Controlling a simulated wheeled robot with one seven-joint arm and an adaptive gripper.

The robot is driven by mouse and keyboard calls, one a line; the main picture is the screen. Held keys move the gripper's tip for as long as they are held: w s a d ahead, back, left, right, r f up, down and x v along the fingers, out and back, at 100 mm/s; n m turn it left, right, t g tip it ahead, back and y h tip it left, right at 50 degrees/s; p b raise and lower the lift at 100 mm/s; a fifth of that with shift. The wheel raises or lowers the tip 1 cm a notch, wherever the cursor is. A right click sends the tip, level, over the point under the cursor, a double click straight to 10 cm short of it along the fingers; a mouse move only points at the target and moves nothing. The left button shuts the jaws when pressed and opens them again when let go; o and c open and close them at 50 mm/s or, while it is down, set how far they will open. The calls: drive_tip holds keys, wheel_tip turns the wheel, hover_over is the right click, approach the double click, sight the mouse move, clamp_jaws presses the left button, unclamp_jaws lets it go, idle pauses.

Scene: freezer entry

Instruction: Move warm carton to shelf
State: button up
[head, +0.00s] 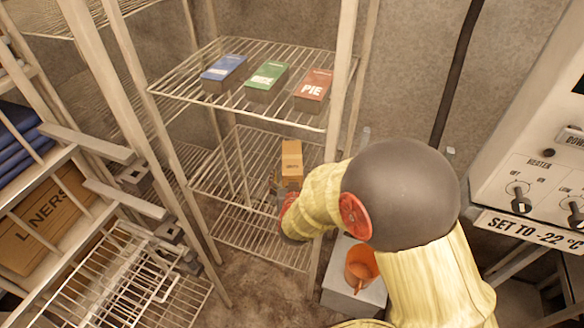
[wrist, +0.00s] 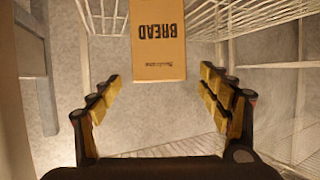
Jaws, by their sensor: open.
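A brown carton marked BREAD (wrist: 158,40) fills the top middle of the wrist view, its lettering upside down. In the head view the carton (head: 291,160) shows within the wire rack, below the shelf with the boxes. What supports it is hard to tell. My gripper (wrist: 163,88) is open, with one finger on each side and the carton ahead, between and beyond the tips. I see no finger touching it. In the head view my padded yellow arm hides most of the gripper. The wire shelf (head: 190,82) above holds a blue box (head: 222,70), a green box (head: 267,78) and a red PIE box (head: 313,88).
Rack posts stand close to my arm. An orange container (head: 360,266) sits on a grey block (head: 352,298). A control panel (head: 545,150) is at right. A LINERS box (head: 42,222) and blue stack (head: 18,142) are on left shelves. The upper shelf's front left is bare.

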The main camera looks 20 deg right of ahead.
drive_tip(key=shift+v, duration=0.8)
drive_tip(key=s+a+r+n+g+y, duration=0.1)
drive_tip(key=s+a+r+y, duration=0.15)
drive_tip(key=r, duration=0.45)
drive_tip(key=s+a+r+n+g+y, duration=0.1)
drive_tip(key=s+r+g+y, duration=0.1)
drive_tip(key=s+r, duration=0.3)
drive_tip(key=s+d+r+g, duration=0.1)
drive_tip(key=s+r, duration=0.1)
drive_tip(key=s, duration=0.5)
drive_tip(key=s+d+r+g+h, duration=0.1)
drive_tip(key=s+d+r+g, duration=0.1)
drive_tip(key=s, duration=0.6)
drive_tip(key=s+d+r+g, duration=0.1)
drive_tip(key=s+d+r, duration=0.1)
drive_tip(key=s+r, duration=0.2)
drive_tip(key=s, duration=0.3)
drive_tip(key=shift+s+d+n+g, duration=0.2)
drive_tip(key=shift+s+n+g, duration=0.1)
drive_tip(key=shift+n, duration=0.1)
